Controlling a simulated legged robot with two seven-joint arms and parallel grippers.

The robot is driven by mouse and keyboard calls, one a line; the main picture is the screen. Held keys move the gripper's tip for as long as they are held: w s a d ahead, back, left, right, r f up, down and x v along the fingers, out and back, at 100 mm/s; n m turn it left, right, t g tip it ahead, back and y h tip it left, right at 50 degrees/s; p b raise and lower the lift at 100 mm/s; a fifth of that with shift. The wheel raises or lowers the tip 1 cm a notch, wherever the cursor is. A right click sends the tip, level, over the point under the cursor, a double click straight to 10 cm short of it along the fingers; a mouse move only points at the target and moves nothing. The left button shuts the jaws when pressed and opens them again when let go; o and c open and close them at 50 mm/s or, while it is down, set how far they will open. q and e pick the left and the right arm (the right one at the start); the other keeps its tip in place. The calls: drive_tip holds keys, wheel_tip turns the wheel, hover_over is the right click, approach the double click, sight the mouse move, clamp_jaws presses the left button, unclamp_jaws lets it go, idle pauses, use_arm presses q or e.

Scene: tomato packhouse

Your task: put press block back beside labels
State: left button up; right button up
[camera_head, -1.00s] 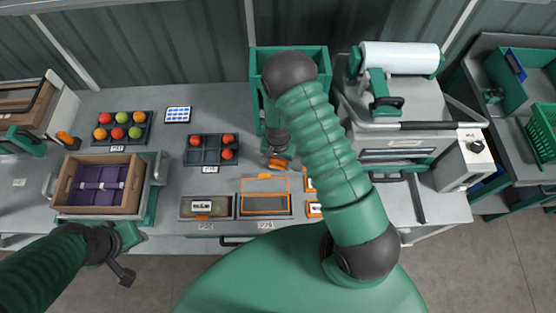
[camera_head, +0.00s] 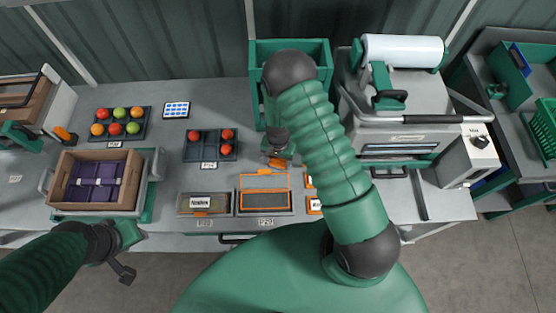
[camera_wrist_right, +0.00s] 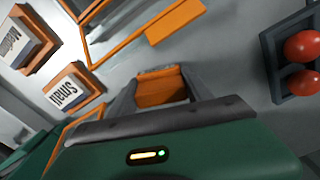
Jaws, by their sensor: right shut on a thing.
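My right gripper (camera_wrist_right: 160,92) is shut on an orange block, which I take to be the press block (camera_wrist_right: 162,86). In the head view the right gripper (camera_head: 277,152) is over the bench, with orange (camera_head: 277,163) showing at its tips and the arm covering part of it. Whether the block touches the bench I cannot tell. The white labels "Small" (camera_wrist_right: 64,94) and "Medium" (camera_wrist_right: 18,45) sit in orange holders left of the gripper in the wrist view. My left gripper (camera_head: 120,258) hangs at the bench's front left; its jaws are unclear.
An orange-edged tray (camera_head: 265,211) and a tray with a white card (camera_head: 204,212) lie in front. A dark tomato tray (camera_head: 210,158) is to the left. A green bin (camera_head: 291,47) stands behind, the wrapping machine (camera_head: 408,130) right, a wooden crate (camera_head: 97,209) left.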

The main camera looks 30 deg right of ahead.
drive_tip(key=shift+f, duration=0.25)
drive_tip(key=o, duration=1.2)
drive_tip(key=c, duration=0.3)
wheel_tip(320, 180, up, 7)
drive_tip(key=p, duration=0.5)
drive_tip(key=shift+r, duration=0.15)
